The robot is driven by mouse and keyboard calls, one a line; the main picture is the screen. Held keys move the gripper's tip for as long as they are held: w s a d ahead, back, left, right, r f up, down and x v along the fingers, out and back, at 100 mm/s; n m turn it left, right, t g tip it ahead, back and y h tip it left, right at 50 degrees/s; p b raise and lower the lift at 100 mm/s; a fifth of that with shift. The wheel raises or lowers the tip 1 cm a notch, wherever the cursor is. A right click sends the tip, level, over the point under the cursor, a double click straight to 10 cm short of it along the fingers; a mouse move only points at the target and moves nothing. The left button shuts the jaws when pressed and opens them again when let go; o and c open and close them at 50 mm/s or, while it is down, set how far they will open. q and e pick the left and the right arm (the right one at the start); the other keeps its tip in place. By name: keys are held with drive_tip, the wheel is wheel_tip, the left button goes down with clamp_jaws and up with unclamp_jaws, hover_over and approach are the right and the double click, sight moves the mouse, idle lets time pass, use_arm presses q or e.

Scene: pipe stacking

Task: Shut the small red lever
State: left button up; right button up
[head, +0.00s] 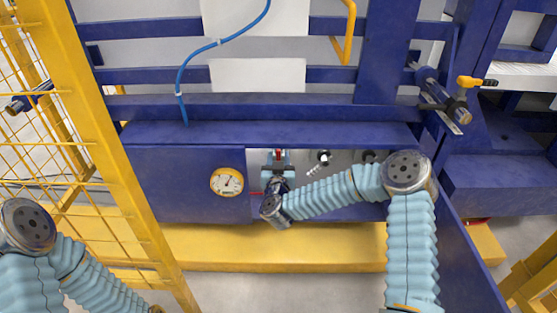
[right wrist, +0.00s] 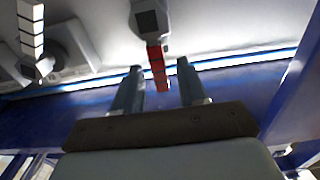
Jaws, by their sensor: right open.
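The small red lever (right wrist: 157,66) shows in the right wrist view, hanging from a grey fitting (right wrist: 150,20) on a pale panel. My right gripper (right wrist: 155,75) is open, with one finger on each side of the lever's lower end and a gap on both sides. In the head view my right gripper (head: 278,172) is in front of the panel recess, and a bit of red shows just above it. My left arm comes in at the lower left of the head view, and its gripper is out of the picture.
A round gauge (head: 227,182) is on the blue panel left of the right gripper. A white spiral handle (head: 318,163) is to its right; a white segmented handle (right wrist: 31,30) shows in the wrist view. A blue ledge (head: 270,134) runs above, a yellow beam (head: 270,247) below.

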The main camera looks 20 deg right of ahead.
drive_tip(key=shift+w, duration=0.15)
clamp_jaws()
drive_tip(key=shift+d, duration=0.1)
idle(0.4)
drive_tip(key=s+d+f+m+b, duration=0.1)
drive_tip(key=d+f+m+b, duration=0.3)
drive_tip(key=m, duration=1.4)
drive_tip(key=shift+s+d+f, duration=0.3)
drive_tip(key=shift+d+f, duration=0.35)
drive_tip(key=shift+f, duration=0.15)
